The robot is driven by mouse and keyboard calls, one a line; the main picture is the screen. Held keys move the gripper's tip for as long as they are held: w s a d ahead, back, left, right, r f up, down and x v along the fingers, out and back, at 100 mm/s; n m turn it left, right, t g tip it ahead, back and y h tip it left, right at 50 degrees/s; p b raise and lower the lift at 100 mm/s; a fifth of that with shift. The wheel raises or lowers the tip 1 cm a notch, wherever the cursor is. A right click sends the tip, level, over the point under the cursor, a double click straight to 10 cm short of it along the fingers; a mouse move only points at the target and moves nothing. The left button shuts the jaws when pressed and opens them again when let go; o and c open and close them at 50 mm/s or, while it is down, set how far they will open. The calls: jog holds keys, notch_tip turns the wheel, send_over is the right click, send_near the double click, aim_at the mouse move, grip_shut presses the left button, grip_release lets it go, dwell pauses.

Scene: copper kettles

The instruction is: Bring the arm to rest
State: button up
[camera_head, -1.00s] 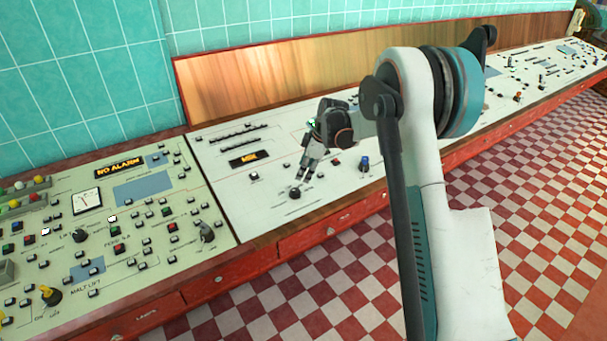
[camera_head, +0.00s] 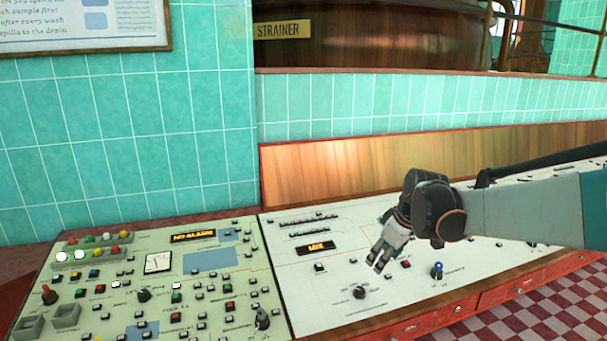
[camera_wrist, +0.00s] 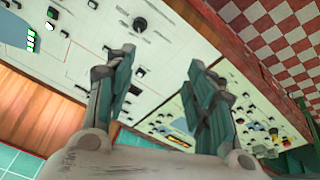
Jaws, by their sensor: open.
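My gripper (camera_head: 377,260) is over the white console panel (camera_head: 318,291), above and a little right of a black knob (camera_head: 360,292). The wrist view shows its two fingers (camera_wrist: 160,75) apart, with nothing between them. In that view the black knob (camera_wrist: 140,24) lies beyond the fingertips, apart from them. My arm comes in from the right edge of the head view.
A green-grey panel (camera_head: 110,300) with several buttons, lamps and levers adjoins on the left. A blue-topped knob (camera_head: 437,270) stands right of the gripper. A wooden backboard (camera_head: 330,175) and teal tiled wall (camera_head: 120,140) rise behind. Checkered floor (camera_head: 490,315) lies in front.

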jog(key=s+a+m+t+h+b, duration=0.1)
jog(key=s+m+t, duration=0.2)
jog(key=s, duration=2.7)
jog(key=m, duration=0.5)
jog(key=shift+s+m+h, duration=0.3)
jog(key=shift+s, duration=0.1)
jog(key=shift+r, duration=0.1)
